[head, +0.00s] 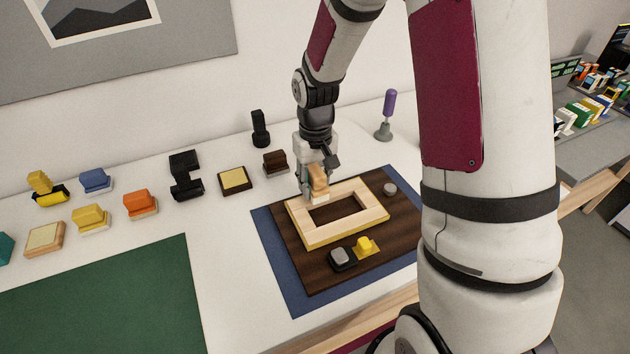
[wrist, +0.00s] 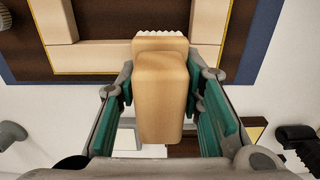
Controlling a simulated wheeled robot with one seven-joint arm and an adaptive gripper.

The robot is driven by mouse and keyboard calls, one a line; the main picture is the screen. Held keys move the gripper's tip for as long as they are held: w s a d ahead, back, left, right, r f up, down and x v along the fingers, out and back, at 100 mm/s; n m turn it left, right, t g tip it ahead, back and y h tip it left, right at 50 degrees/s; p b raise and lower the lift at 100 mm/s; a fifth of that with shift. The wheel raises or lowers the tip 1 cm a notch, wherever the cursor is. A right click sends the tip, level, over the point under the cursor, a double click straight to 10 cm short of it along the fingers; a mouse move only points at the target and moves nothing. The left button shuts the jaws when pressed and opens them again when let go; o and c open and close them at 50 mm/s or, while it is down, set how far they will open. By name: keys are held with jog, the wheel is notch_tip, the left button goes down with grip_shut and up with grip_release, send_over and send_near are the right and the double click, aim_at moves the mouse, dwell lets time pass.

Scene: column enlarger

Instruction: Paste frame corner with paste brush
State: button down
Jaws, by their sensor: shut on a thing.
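My gripper (head: 308,188) is shut on the tan handle of the paste brush (head: 319,182). In the wrist view the brush (wrist: 162,95) sits between the green finger pads of the gripper (wrist: 162,88), and its white bristles (wrist: 160,33) point away from the wrist. The pale wooden frame (head: 345,229) lies flat on a dark brown board (head: 320,278). The brush is over or just behind the frame's far bar, left of its middle. Part of the frame (wrist: 90,57) shows beyond the brush in the wrist view. I cannot tell whether the bristles touch it.
The board lies on a blue mat (head: 268,238). A black holder with a grey block (head: 341,257) and a yellow piece (head: 365,246) sit before the frame. A grey knob (head: 390,189) is at its right. Several brushes and pads stand left; a green mat (head: 110,305) lies nearer.

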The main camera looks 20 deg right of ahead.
aim_at(302, 202)
jog(key=shift+f+b, duration=0.35)
jog(key=shift+f, duration=0.5)
dwell(1.1)
jog(key=shift+a, duration=0.1)
jog(key=shift+a, duration=1.8)
jog(key=shift+a, duration=0.15)
jog(key=shift+a, duration=1.8)
jog(key=shift+d, duration=0.15)
jog(key=shift+d, duration=1.8)
jog(key=shift+d+p, duration=0.15)
jog(key=shift+p, duration=0.15)
